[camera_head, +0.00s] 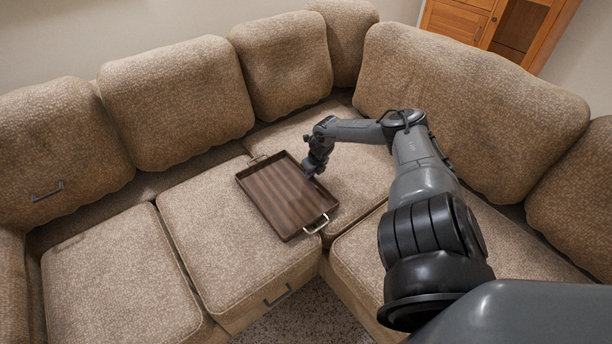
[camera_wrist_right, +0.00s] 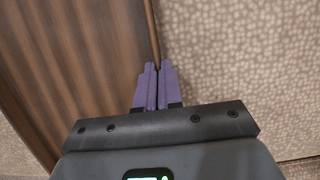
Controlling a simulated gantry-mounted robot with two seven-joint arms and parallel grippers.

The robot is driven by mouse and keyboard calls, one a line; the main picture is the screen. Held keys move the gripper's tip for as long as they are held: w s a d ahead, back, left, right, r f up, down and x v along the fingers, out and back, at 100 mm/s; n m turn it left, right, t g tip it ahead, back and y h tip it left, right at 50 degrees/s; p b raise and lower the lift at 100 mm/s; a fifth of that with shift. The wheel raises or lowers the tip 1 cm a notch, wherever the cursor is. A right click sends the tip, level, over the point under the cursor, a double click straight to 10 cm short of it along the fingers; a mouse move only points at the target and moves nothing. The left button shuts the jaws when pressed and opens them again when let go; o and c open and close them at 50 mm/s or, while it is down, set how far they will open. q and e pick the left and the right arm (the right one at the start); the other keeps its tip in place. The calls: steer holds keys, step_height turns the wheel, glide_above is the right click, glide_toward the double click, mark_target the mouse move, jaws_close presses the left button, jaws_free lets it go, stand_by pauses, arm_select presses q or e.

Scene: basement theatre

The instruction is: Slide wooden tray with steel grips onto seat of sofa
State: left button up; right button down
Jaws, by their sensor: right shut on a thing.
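The wooden tray (camera_head: 283,197) is dark brown and striped, with a steel grip at its far end and another steel grip (camera_head: 316,224) at its near end. It lies on the seat of the beige corner sofa (camera_head: 215,233), near the inner corner. My right gripper (camera_head: 309,174) reaches down at the tray's right long edge. In the right wrist view my gripper (camera_wrist_right: 155,70) has its purple fingers closed on the rim of the tray (camera_wrist_right: 70,60), with sofa fabric to the right. My left gripper is not in view.
Backrest cushions (camera_head: 175,98) line the back and right of the sofa. The left seat cushion (camera_head: 125,280) is clear. A wooden cabinet (camera_head: 470,18) stands behind the sofa. Carpet (camera_head: 305,318) shows at the bottom.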

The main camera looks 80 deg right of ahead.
steer(key=shift+s+d, duration=0.7)
steer(key=shift+d, duration=0.05)
steer(key=shift+s+d+f+b, duration=0.1)
steer(key=shift+s+d+b, duration=0.35)
steer(key=shift+s+d, duration=1.05)
steer(key=shift+d, duration=0.35)
